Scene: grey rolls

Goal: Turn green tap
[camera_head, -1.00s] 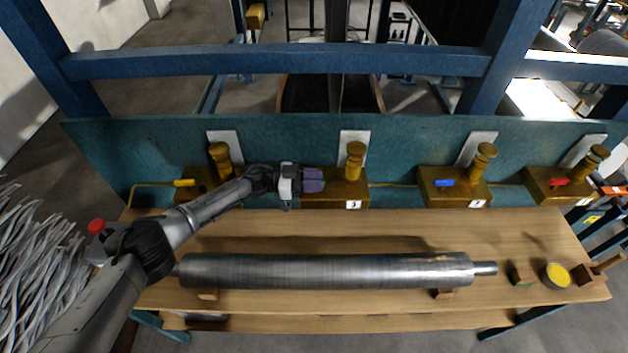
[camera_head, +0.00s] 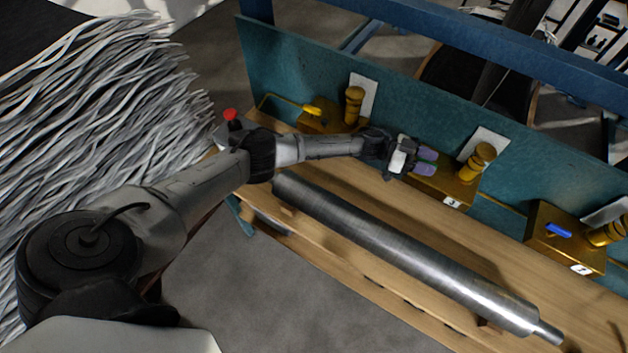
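My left gripper (camera_head: 426,161) shows its two purple finger pads side by side at the brass valve block labelled 3 (camera_head: 456,188). Only a narrow gap shows between the pads, and I cannot tell whether they hold anything. No green tap is visible; the gripper covers the part of block 3 where a handle could sit. A yellow tap (camera_head: 312,110) is on the block to the left. A blue tap (camera_head: 558,230) is on the block to the right. My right gripper is not in view.
A long grey metal roll (camera_head: 400,250) lies on the wooden bench (camera_head: 510,262) in front of the valve blocks. A teal panel (camera_head: 300,75) stands behind them. A red knob (camera_head: 230,114) and a mass of grey strands (camera_head: 100,90) are at the left.

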